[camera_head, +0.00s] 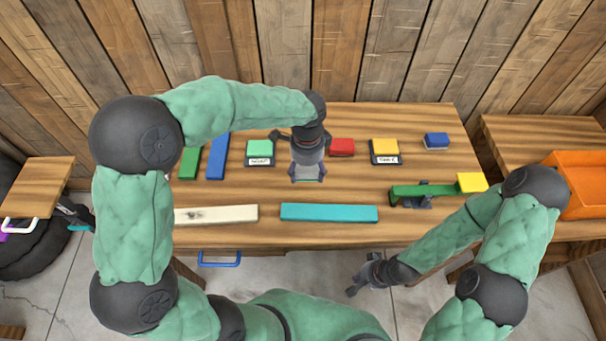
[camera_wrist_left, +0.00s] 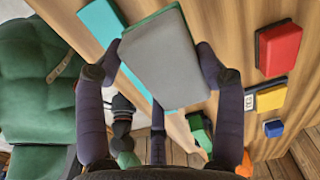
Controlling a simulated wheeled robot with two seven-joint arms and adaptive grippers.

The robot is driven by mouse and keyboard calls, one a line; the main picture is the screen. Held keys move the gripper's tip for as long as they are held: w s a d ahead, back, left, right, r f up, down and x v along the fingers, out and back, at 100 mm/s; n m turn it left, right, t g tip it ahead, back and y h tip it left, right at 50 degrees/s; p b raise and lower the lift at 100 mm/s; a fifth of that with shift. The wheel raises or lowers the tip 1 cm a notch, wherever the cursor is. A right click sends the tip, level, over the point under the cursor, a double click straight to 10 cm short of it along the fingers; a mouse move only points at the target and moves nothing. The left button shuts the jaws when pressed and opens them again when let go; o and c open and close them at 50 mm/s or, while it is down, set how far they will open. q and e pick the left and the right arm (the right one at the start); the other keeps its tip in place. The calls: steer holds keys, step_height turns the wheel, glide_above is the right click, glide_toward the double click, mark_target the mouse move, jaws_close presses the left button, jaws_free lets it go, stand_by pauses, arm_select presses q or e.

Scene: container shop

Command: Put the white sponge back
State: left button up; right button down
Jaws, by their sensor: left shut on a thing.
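My left gripper (camera_head: 307,172) is over the middle of the table. In the left wrist view its fingers (camera_wrist_left: 159,62) are shut on the two sides of a block (camera_wrist_left: 160,55) with a pale grey face and a green edge. This may be the white sponge; its colour reads as grey.
On the table (camera_head: 330,187) are a green block on a labelled base (camera_head: 260,150), a red block (camera_head: 342,146), a yellow block on a labelled base (camera_head: 385,150) and a blue block (camera_head: 437,140). Cream (camera_head: 215,214) and teal (camera_head: 329,212) bars lie in front. An orange bin (camera_head: 580,185) stands right.

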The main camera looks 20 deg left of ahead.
arm_select(q)
steer(key=w+f, duration=0.1)
steer(key=f, duration=0.1)
steer(key=w+a+f+b, duration=0.1)
steer(key=w+f, duration=0.1)
steer(key=w+a+f+b, duration=0.1)
steer(key=f, duration=0.1)
steer(key=shift+w+a, duration=0.15)
steer(key=shift+w, duration=0.15)
step_height(320, 180, down, 3)
steer(key=shift+f+b, duration=0.1)
steer(key=shift+b, duration=0.55)
steer(key=o, duration=1)
steer(key=shift+f, duration=0.1)
step_height(320, 180, up, 12)
steer(key=p, duration=0.4)
steer(key=shift+r, duration=0.2)
